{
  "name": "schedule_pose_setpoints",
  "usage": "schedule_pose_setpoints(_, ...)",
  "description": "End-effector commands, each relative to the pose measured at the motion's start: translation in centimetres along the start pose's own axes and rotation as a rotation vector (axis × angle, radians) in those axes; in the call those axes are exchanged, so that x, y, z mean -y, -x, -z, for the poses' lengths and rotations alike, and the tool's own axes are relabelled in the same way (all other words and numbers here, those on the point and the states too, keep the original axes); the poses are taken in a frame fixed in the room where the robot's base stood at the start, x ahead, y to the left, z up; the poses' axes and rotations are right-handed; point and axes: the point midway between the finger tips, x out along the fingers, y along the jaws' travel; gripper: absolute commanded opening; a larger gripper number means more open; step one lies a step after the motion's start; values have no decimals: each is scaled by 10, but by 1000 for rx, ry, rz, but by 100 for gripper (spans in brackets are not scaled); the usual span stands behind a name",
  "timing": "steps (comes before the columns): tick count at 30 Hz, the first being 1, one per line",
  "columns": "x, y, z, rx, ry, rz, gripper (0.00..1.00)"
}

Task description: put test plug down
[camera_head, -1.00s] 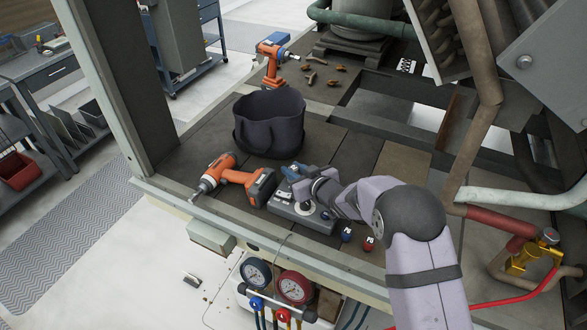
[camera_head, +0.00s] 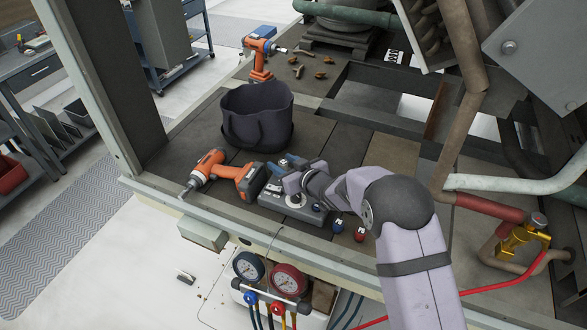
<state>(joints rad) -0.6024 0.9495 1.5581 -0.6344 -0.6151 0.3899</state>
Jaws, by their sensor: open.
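My gripper (camera_head: 291,176) is low over a grey box-shaped unit (camera_head: 272,201) on the dark deck, and its wrist hides part of the unit. The jaws are open. A small blue piece (camera_head: 287,163) shows right at the fingers, at the unit's back edge; I cannot tell whether it is the test plug or whether it touches the fingers. A pale round fitting (camera_head: 294,200) shows on the unit's top. A small blue cap (camera_head: 338,226) and a small red cap (camera_head: 359,234) stand on the deck to the right of the unit.
An orange drill (camera_head: 218,174) lies directly left of the unit. A dark fabric bucket (camera_head: 256,117) stands behind. Another orange tool (camera_head: 260,57) stands farther back. Pressure gauges (camera_head: 287,281) hang below the front edge. Pipes and a yellow valve (camera_head: 521,237) are at right.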

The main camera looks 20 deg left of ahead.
Motion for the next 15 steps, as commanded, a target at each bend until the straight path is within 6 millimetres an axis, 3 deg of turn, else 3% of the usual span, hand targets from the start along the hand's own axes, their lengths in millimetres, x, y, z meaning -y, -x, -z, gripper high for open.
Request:
schedule_pose_setpoints(8, -1, 23, 2, -1, -1, -1, 41)
schedule_pose_setpoints(15, -1, 60, 2, -1, 0, -2, 41)
